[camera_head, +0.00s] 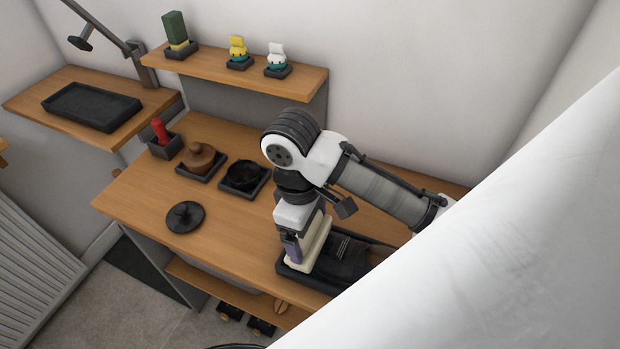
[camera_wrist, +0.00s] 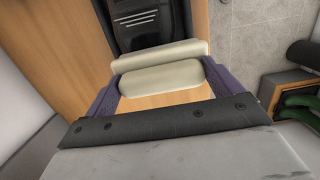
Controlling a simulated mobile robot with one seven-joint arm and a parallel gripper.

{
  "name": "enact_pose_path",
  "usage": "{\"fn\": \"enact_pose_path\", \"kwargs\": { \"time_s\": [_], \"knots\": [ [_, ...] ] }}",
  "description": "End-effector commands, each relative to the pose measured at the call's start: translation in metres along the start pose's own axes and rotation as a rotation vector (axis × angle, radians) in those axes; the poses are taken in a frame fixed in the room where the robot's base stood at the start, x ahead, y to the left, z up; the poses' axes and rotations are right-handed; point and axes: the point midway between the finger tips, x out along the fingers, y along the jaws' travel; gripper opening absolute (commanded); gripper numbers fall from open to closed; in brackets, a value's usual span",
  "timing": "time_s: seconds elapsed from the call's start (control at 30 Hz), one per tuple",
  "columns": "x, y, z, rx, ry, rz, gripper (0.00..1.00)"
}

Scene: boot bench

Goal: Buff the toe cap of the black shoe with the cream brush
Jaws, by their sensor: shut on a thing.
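My gripper (camera_head: 300,248) is shut on the cream brush (camera_head: 320,243), with its purple fingers on either side of it. The brush also shows in the wrist view (camera_wrist: 160,76) as a pale block between the fingers. The black shoe (camera_head: 349,257) lies in a dark tray (camera_head: 290,269) on the bench, just right of the brush in the head view. In the wrist view, the shoe (camera_wrist: 145,20) with its pale laces is beyond the brush. The brush hides the shoe's near end, so I cannot tell whether they touch.
A black lid (camera_head: 185,217), an open dark tin (camera_head: 244,175), a brown lidded pot (camera_head: 199,157) and a red-handled item (camera_head: 160,131) stand on the bench's left half.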

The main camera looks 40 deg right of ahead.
Motion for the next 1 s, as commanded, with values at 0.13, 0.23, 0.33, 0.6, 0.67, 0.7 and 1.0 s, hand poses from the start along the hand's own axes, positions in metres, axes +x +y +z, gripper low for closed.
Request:
{"fn": "enact_pose_path", "kwargs": {
  "time_s": [0.13,0.23,0.33,0.6,0.67,0.7,1.0],
  "knots": [
    [0.003,-0.004,-0.001,-0.009,-0.004,-0.016,0.69],
    [-0.004,-0.004,-0.001,-0.008,-0.005,-0.014,0.69],
    [-0.015,-0.003,-0.001,-0.008,-0.004,-0.01,0.69],
    [-0.043,-0.001,0.0,-0.004,-0.003,-0.007,0.69],
    [-0.049,-0.001,0.0,-0.004,-0.003,-0.005,0.69],
    [-0.053,-0.002,-0.001,-0.005,-0.003,-0.006,0.69],
    [-0.077,-0.001,0.0,-0.004,-0.002,-0.006,0.69]
  ]
}}
